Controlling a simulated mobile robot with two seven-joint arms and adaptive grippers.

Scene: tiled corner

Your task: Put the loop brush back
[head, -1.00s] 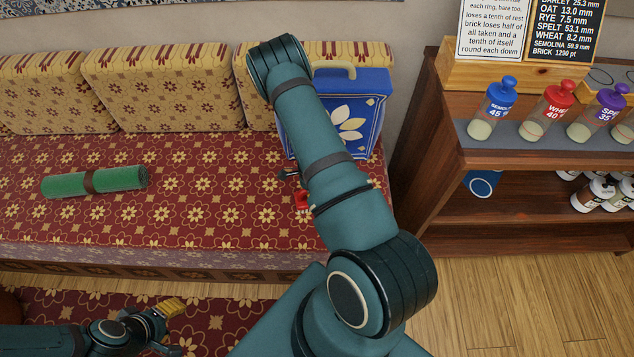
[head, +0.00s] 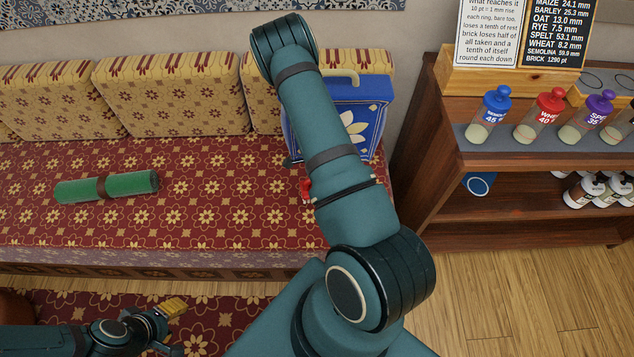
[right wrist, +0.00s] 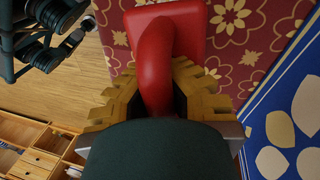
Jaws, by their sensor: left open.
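The loop brush, a red thick loop on a red block (right wrist: 165,45), fills the middle of the right wrist view. The yellow jagged fingers of my right gripper (right wrist: 160,95) are closed around its loop, one on each side. In the head view only a small red piece of it (head: 306,188) shows beside my right forearm, over the sofa seat. That forearm hides the rest of the brush and most of the right gripper. My left gripper (head: 166,326) is open and empty at the lower left, over the patterned rug, away from the brush.
A blue flowered box (head: 372,105) with a cream handle stands on the sofa (head: 220,215), partly behind my right arm. A green roll (head: 130,185) lies on the seat at left. A wooden shelf (head: 470,205) with lidded jars stands at right. Wooden floor (head: 520,290) before it is clear.

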